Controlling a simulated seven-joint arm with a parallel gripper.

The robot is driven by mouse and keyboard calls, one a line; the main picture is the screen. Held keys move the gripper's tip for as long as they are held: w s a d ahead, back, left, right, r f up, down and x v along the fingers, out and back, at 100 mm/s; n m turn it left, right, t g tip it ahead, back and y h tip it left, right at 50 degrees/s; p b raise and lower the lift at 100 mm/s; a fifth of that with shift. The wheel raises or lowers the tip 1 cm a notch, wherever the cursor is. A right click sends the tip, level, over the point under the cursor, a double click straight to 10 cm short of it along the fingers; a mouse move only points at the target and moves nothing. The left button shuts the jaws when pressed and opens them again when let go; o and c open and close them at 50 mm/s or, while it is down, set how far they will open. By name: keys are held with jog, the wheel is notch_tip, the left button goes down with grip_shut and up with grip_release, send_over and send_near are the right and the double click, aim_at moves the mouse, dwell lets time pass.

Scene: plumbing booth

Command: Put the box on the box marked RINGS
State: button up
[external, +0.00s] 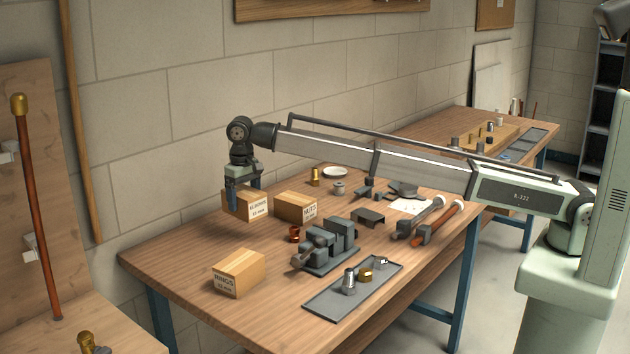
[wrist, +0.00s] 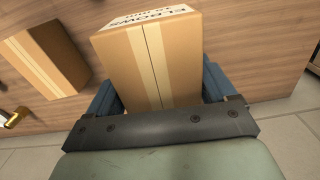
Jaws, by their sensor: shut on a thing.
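My gripper (external: 244,188) is shut on a cardboard box marked ELBOWS (external: 246,207), with one finger on each side. The box looks upright and seems raised a little above the back left of the table. In the wrist view, the ELBOWS box (wrist: 150,60) sits between the blue fingers (wrist: 160,88), its label at the top. The box marked RINGS (external: 240,272) stands on the table near the front left corner, closer to the camera than my gripper. Its top is clear.
A box marked NUTS (external: 295,207) stands just right of the held box. A grey vise (external: 328,246), a copper fitting (external: 295,234) and a grey tray (external: 330,301) with fittings lie right of the RINGS box. The wooden table (external: 180,258) is bare left of it.

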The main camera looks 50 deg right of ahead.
jog(key=shift+s+a+r, duration=0.1)
jog(key=shift+a+r, duration=0.1)
jog(key=shift+r, duration=0.25)
jog(key=s+a+r+n, duration=0.2)
jog(key=s+a+r, duration=0.2)
jog(key=s+a, duration=0.75)
notch_tip(320, 180, up, 3)
jog(key=m, duration=0.1)
send_over(239, 261)
jog(key=shift+a+f, duration=0.1)
jog(key=shift+f, duration=4.5)
jog(key=shift+f, duration=0.1)
jog(key=o, duration=1.1)
